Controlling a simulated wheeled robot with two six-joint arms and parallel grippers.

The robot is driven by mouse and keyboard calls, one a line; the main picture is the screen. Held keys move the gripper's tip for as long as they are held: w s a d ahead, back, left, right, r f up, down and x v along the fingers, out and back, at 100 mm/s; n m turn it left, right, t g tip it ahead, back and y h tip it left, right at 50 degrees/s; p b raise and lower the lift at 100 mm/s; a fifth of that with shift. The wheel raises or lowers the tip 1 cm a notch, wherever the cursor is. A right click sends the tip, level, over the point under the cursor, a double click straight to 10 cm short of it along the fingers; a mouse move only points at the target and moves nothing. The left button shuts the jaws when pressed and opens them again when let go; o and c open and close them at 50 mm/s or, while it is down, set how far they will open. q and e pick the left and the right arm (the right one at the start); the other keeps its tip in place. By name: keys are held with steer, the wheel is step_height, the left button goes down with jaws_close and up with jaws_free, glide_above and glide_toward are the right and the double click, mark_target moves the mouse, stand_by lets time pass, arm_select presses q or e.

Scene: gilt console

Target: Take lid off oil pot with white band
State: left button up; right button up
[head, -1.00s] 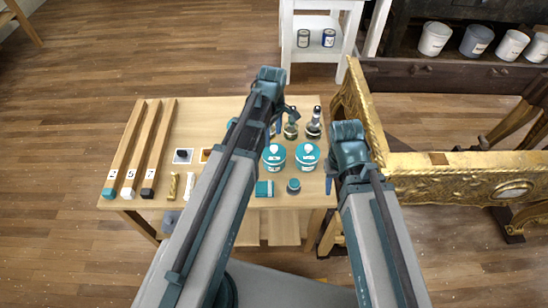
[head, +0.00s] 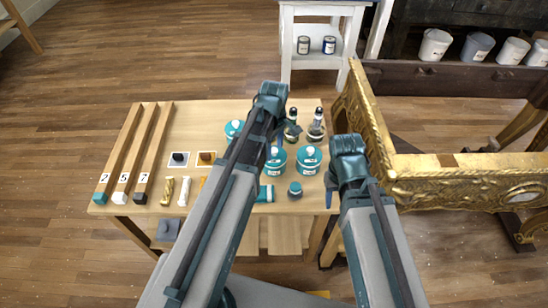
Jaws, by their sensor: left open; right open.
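Two teal-lidded pots with pale labels stand side by side on the wooden table: a left pot (head: 275,162) and a right pot (head: 308,160). A third teal-lidded pot (head: 234,128) is partly hidden behind my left arm. I cannot tell at this size which pot has a white band. My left gripper (head: 280,132) is open, above the table by the left pot, partly hidden by its own arm. Neither gripper is seen holding anything.
A small teal-topped jar (head: 295,190) and a teal box (head: 265,194) lie in front. Numbered wooden bars (head: 133,150) lie at the left. A gilt frame (head: 455,185) stands close at the right.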

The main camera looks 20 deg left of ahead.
arm_select(q)
jaws_close()
steer(key=shift+r, duration=0.15)
arm_select(e)
steer(key=shift+r, duration=0.1)
